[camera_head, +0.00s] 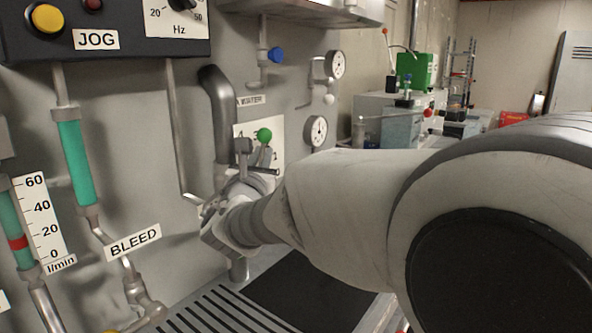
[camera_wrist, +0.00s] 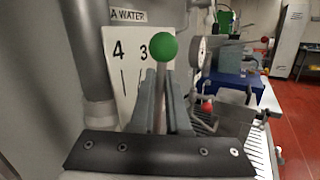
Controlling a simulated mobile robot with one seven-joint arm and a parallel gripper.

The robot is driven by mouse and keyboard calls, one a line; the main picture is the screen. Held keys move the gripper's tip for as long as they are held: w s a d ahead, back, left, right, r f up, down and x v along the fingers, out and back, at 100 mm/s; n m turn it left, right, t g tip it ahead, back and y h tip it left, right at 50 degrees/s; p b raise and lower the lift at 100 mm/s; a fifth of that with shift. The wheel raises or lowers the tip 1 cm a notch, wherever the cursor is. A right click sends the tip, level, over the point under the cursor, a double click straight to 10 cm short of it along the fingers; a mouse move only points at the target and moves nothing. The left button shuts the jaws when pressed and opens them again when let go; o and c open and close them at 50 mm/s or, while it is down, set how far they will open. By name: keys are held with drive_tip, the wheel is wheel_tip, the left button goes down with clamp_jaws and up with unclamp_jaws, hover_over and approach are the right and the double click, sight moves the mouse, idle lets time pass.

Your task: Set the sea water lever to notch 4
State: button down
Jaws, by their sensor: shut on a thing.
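The sea water lever has a green ball knob (camera_head: 264,135) on a thin metal rod, in front of a white notch plate (camera_head: 279,129) on the grey panel. In the wrist view the green knob (camera_wrist: 162,47) stands above my fingers and covers part of the plate (camera_wrist: 126,58), where the figures 4 and 3 show. The lever stands to the right of the 4, over the 3 side. My gripper (camera_wrist: 163,105) is shut on the lever's rod, just below the knob. The lever's lower end is hidden by my gripper. The label above is partly hidden and reads "A WATER".
A thick grey pipe (camera_head: 219,112) rises just left of the plate. Two round gauges (camera_head: 317,131) and a blue knob (camera_head: 277,55) are nearby. A bleed line with a "BLEED" label (camera_head: 134,240) is at lower left. A grated drain (camera_head: 205,315) lies below.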

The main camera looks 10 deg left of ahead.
drive_tip(key=shift+s+a+f+n+t+y+b, duration=0.25)
drive_tip(key=shift+s+n+t+b, duration=0.5)
drive_tip(key=shift+b, duration=1.25)
drive_tip(key=shift+a+r+t+b, duration=0.15)
drive_tip(key=shift+r+t+b, duration=0.2)
drive_tip(key=shift+t+b, duration=0.1)
drive_tip(key=c, duration=1.2)
unclamp_jaws()
drive_tip(key=shift+b+v, duration=3.3)
drive_tip(key=shift+v, duration=5.45)
